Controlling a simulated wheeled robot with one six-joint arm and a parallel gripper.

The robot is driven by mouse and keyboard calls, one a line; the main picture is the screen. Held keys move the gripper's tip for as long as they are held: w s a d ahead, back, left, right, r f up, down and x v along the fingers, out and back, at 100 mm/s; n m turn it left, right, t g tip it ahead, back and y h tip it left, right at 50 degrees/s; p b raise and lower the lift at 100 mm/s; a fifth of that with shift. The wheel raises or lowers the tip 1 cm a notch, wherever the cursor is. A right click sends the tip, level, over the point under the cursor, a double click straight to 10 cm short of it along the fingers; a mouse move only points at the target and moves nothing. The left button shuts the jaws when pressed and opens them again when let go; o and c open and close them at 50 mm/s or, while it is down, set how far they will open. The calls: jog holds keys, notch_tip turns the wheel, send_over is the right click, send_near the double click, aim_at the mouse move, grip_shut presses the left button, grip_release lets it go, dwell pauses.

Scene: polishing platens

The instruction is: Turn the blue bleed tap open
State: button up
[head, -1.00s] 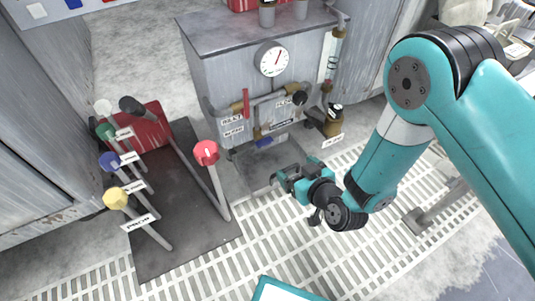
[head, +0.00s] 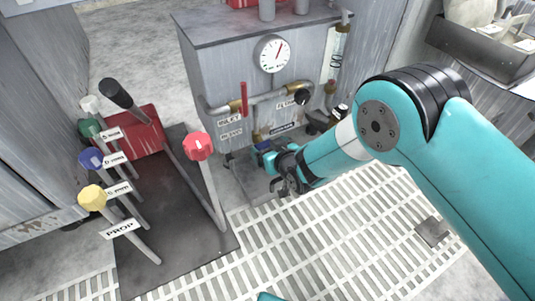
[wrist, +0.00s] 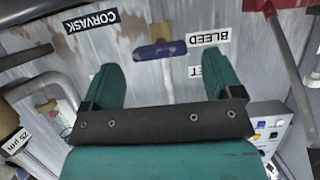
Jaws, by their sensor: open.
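The blue bleed tap (wrist: 160,50) is a short blue handle below a brass fitting in the wrist view, lying roughly crosswise. The upside-down BLEED label (wrist: 209,37) is beside it on the cabinet face. My gripper (wrist: 157,70) is open, with its two teal fingers apart, one to each side of the tap's line. The tap lies ahead of the fingertips, and no contact shows. In the head view my gripper (head: 266,150) is at the lower front of the cabinet and mostly hides the tap.
A red lever (head: 244,98) and pipework with a brass fitting sit above, below a round gauge (head: 272,54). A plate with coloured-knob levers, including a red knob (head: 198,146), stands to the left. Slatted floor (head: 330,240) is open in front.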

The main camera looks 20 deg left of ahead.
jog(key=shift+w+a+f, duration=0.2)
jog(key=shift+w+a, duration=0.15)
jog(key=shift+a, duration=0.1)
jog(key=c, duration=0.9)
